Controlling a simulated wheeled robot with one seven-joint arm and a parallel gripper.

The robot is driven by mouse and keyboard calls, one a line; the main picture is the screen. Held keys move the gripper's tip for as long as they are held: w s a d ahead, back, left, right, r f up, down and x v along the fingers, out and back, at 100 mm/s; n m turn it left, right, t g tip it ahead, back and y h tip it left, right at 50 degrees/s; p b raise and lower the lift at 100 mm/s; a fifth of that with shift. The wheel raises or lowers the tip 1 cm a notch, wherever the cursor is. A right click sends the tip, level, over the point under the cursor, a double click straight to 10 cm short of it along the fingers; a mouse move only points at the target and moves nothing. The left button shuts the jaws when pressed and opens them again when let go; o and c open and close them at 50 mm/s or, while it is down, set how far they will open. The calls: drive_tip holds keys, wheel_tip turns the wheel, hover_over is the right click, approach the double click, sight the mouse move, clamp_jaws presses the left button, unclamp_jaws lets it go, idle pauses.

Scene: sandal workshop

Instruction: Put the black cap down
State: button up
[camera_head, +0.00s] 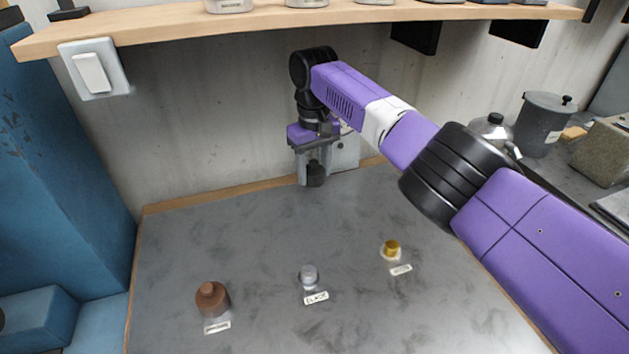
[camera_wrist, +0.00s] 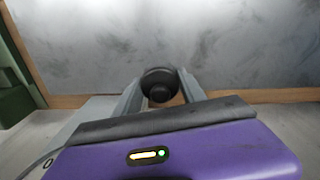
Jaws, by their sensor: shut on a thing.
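The black cap (camera_head: 316,174) is between the fingers of my gripper (camera_head: 314,165), near the back edge of the grey worktop (camera_head: 250,235). In the wrist view, the round black cap (camera_wrist: 160,83) sits between the two grey fingertips of my gripper (camera_wrist: 161,88), which are shut on it. The cap appears to be held above the worktop; the exact gap to the surface cannot be told.
A wooden shelf (camera_head: 150,32) hangs above. The worktop's left and back areas are clear.

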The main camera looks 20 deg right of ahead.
sight(315, 162)
drive_tip(key=shift+s+f, duration=0.1)
drive_tip(key=shift+f, duration=1.6)
drive_tip(key=shift+f, duration=0.15)
drive_tip(key=o, duration=1.3)
drive_tip(key=shift+o, duration=0.2)
drive_tip(key=shift+r, duration=3.95)
